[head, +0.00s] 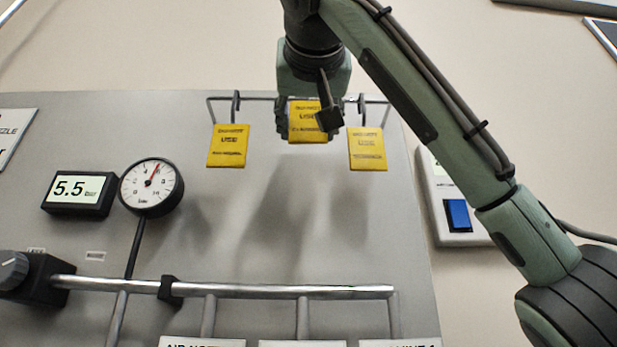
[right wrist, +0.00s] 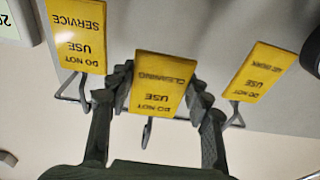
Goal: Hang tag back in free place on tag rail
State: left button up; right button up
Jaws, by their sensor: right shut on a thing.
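My right gripper (head: 308,130) is shut on a yellow tag (head: 306,118) in front of the middle of the tag rail (head: 262,98). In the right wrist view, which looks upside down, the fingers grip this tag (right wrist: 160,75) by its side edges, and it reads "DO NOT USE CLEANING". A hook (right wrist: 147,132) of the rail shows just beyond the tag's edge; I cannot tell whether the tag touches it. Two other yellow tags hang on hooks, one on the left (head: 228,146) and one on the right (head: 367,150). The held tag sits higher than both. My left gripper is out of view.
The rail is on a grey panel (head: 290,230). A round gauge (head: 151,187) and a display reading 5.5 (head: 78,190) are on the left. A metal pipe (head: 240,290) runs below. A white box with a blue switch (head: 458,215) is on the right.

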jog(key=shift+w+p, duration=0.5)
jog(key=shift+w, duration=0.95)
jog(key=shift+w+f, duration=0.1)
jog(key=shift+f, duration=0.15)
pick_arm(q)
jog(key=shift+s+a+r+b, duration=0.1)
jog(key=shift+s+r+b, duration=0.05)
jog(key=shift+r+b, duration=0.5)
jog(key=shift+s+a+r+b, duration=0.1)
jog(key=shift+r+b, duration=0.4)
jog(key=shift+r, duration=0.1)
pick_arm(e)
jog(key=shift+f, duration=0.9)
jog(key=o, duration=1)
jog(key=shift+s, duration=0.2)
